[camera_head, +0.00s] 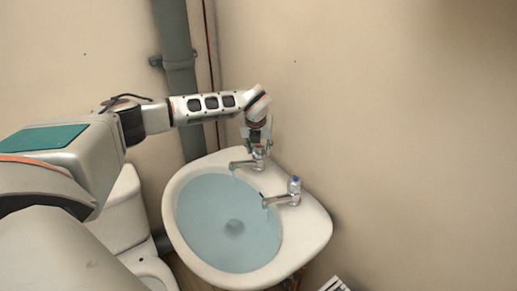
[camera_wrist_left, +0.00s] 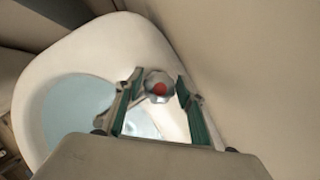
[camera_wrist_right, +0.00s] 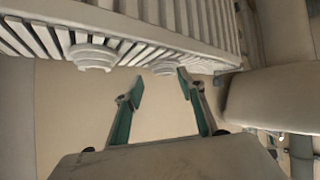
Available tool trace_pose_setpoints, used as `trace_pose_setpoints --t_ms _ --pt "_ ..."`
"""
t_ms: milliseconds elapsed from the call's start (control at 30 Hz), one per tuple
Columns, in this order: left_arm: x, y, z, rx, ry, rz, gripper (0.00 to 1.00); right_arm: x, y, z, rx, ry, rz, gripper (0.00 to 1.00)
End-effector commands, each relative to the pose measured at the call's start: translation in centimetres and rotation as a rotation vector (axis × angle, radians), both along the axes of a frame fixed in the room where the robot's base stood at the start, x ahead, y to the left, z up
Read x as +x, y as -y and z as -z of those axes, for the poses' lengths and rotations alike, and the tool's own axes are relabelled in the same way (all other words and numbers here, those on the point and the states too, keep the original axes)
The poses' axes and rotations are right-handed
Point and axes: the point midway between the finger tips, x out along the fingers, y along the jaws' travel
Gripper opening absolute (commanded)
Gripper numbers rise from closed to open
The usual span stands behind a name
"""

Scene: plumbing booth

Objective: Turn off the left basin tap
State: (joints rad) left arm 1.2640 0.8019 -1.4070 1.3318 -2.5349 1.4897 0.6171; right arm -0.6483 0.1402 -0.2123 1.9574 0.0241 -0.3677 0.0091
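The white basin (camera_head: 318,222) holds bluish water and also shows in the left wrist view (camera_wrist_left: 60,62). The left tap (camera_head: 243,164) is at the basin's back rim, its spout pointing over the bowl. In the left wrist view its knob (camera_wrist_left: 158,87) has a red top. My left gripper (camera_head: 257,148) is above this tap, pointing down. Its fingers (camera_wrist_left: 157,88) are open, one on each side of the knob; contact cannot be told. The right tap (camera_head: 283,199) has a blue top. My right gripper (camera_wrist_right: 161,88) is open and empty, seen only in its wrist view.
A grey pipe (camera_head: 178,70) runs up the wall behind my left arm. A white toilet (camera_head: 122,215) stands left of the basin. In the right wrist view, a white slatted fixture (camera_wrist_right: 130,30) is ahead of the right gripper. The wall right of the basin is bare.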

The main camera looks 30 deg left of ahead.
Motion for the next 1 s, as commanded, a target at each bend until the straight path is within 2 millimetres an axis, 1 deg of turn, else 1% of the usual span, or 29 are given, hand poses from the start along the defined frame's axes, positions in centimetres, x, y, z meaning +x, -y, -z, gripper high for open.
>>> trace_pose_setpoints --t_ms 33,67,100,267,500,633,967,1000 --pt "-0.01 -0.01 -0.01 0.000 0.000 0.000 0.21 0.02 0.01 -0.04 0.000 0.001 0.000 0.39" --pt "-0.01 -0.01 -0.01 0.000 0.000 0.000 0.13 0.03 0.00 -0.07 0.000 0.001 0.000 0.39" --pt "-0.01 -0.01 -0.01 0.000 0.000 0.000 0.11 0.05 0.00 -0.11 0.000 0.002 0.001 0.39" --pt "-0.02 -0.03 -0.02 -0.001 -0.001 0.012 0.11 0.16 -0.01 -0.37 0.001 0.006 0.000 0.39" --pt "-0.02 0.00 -0.09 -0.002 0.000 0.189 0.11 0.19 -0.02 -0.86 0.002 0.007 0.000 0.39" --pt "0.01 0.04 -0.10 0.000 0.000 0.258 0.11 0.18 -0.03 -0.96 0.002 0.007 0.000 0.39" --pt "0.05 0.07 -0.09 0.001 0.002 0.276 0.11 0.12 -0.03 -0.81 0.001 0.005 0.000 0.39" --pt "0.06 0.06 -0.10 0.001 0.002 0.276 0.41 0.10 -0.03 -0.77 0.001 0.004 0.000 0.39"
